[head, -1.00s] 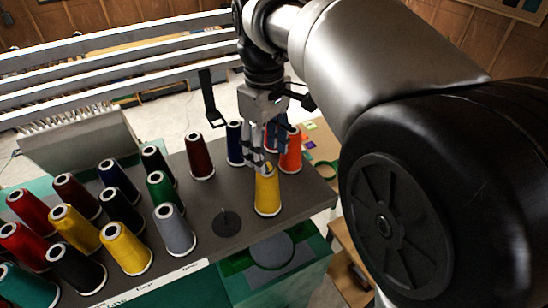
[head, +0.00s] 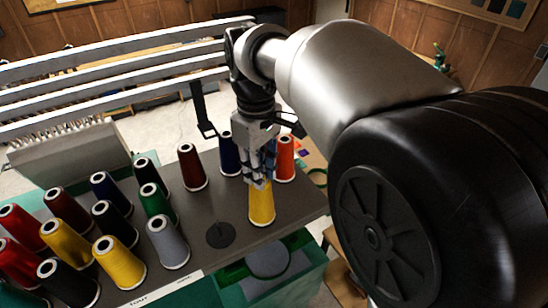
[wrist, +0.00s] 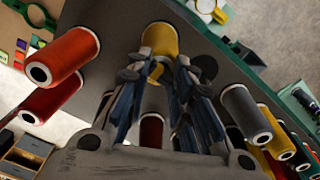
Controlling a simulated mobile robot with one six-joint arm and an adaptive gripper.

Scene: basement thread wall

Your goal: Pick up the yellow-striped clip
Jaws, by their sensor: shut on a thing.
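My gripper (head: 258,185) points down at the top of a yellow thread cone (head: 262,206) on the dark shelf. In the wrist view its fingertips (wrist: 158,72) are drawn together around a small yellow and grey piece (wrist: 156,71), which fits the yellow-striped clip. The fingers hide most of it and its stripes are too small to make out. The yellow cone (wrist: 160,40) shows just beyond the fingertips. I cannot tell whether the piece touches the cone.
An orange cone (head: 285,158) and a blue cone (head: 229,155) stand close behind my gripper. A grey cone (head: 168,242) and several others fill the left side. An empty disc (head: 220,234) lies left of the yellow cone. A green bin (head: 268,262) is in front.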

